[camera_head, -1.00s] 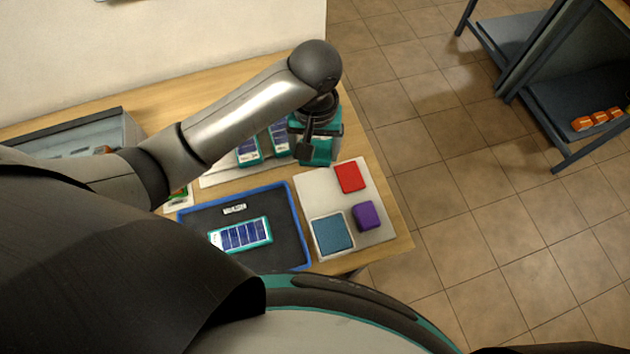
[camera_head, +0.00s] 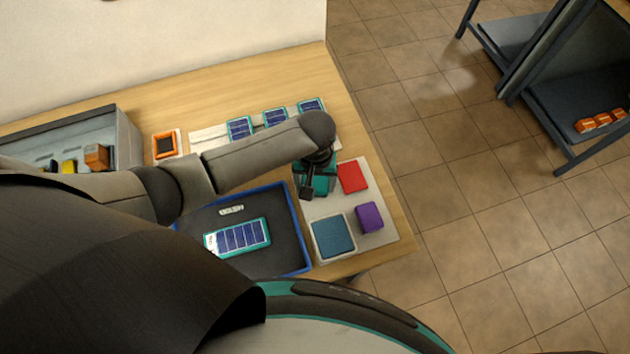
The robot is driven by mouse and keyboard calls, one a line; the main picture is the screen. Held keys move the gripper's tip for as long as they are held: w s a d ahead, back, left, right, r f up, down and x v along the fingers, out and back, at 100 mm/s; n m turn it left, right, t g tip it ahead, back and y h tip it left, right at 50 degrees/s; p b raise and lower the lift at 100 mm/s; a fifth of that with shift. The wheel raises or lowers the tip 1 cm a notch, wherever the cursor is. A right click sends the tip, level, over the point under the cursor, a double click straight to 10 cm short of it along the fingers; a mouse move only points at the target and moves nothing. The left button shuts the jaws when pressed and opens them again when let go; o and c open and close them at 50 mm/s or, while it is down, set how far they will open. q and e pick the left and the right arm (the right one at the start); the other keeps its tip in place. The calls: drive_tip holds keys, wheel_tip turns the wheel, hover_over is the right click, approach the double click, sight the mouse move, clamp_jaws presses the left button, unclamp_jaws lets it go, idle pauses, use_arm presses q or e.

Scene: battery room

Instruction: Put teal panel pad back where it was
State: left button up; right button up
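My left arm reaches in from the left, and my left gripper (camera_head: 312,190) points down over the upper left of a pale board (camera_head: 345,207). A teal patch (camera_head: 318,182) shows at the gripper. I cannot tell whether it is the teal panel pad or part of the gripper, or whether the fingers are shut on it. The fingertips are mostly hidden from above. On the board lie a red pad (camera_head: 352,177), a purple pad (camera_head: 369,217) and a blue pad (camera_head: 333,236) in a pale frame. My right gripper is out of view.
A blue-rimmed tray (camera_head: 298,230) left of the board holds a teal-edged solar panel (camera_head: 238,237) and a small pale label (camera_head: 231,210). Three small solar panels (camera_head: 275,118) stand behind my arm. An orange-framed piece (camera_head: 165,145) and a bin (camera_head: 127,135) are farther left.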

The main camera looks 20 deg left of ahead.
sight(315, 183)
use_arm(q)
drive_tip(key=shift+f, duration=0.1)
drive_tip(key=o, duration=1.2)
drive_tip(key=shift+c, duration=0.2)
wheel_tip(315, 183, up, 12)
drive_tip(key=p, duration=0.2)
drive_tip(key=shift+p, duration=0.3)
